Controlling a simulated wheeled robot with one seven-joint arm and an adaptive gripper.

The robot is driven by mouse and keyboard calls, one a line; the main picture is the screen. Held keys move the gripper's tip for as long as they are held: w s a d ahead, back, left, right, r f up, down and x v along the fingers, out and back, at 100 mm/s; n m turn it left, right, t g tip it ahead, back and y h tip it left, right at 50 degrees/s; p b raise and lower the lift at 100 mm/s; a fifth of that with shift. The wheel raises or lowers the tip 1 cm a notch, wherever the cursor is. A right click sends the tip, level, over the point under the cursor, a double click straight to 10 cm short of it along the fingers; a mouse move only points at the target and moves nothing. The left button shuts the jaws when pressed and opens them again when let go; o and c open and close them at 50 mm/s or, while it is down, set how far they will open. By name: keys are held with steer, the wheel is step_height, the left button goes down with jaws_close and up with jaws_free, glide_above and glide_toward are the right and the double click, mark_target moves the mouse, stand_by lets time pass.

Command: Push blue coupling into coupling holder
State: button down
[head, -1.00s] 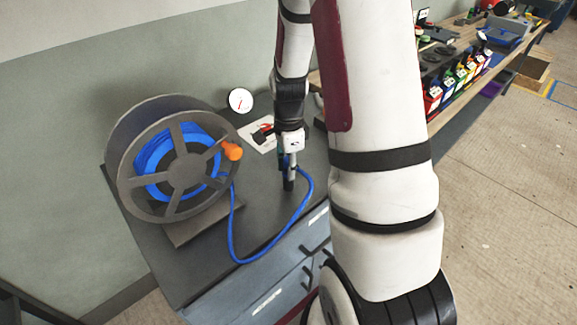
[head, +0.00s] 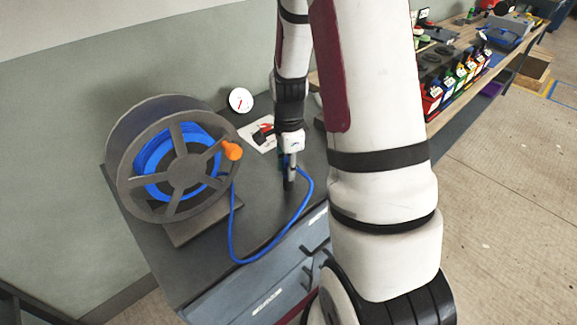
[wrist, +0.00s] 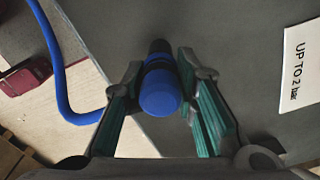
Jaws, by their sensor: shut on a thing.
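The blue coupling (wrist: 160,92) is between the teal-padded fingers of my gripper (wrist: 170,72) in the wrist view. Its round blue end faces the camera and a dark tip points away. In the head view my gripper (head: 289,182) points down, shut on the coupling, over the dark bench top. The blue hose (head: 304,205) loops from the reel toward my gripper. A black and red fitting (head: 264,134) stands by a white card behind my gripper; I cannot tell whether it is the coupling holder. My arm and gripper hide part of the bench there.
A large grey hose reel (head: 168,213) with an orange handle (head: 232,150) stands left on the bench (head: 262,228). A round gauge (head: 241,100) is by the wall. A label reading "UP TO 2 bar" (wrist: 300,62) lies at the right of the wrist view. Open bench lies between reel and gripper.

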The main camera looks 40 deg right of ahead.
steer(key=shift+f, duration=0.5)
steer(key=c, duration=1.2)
jaws_free()
steer(key=shift+r, duration=0.1)
step_height(320, 180, up, 11)
steer(key=shift+r, duration=0.4)
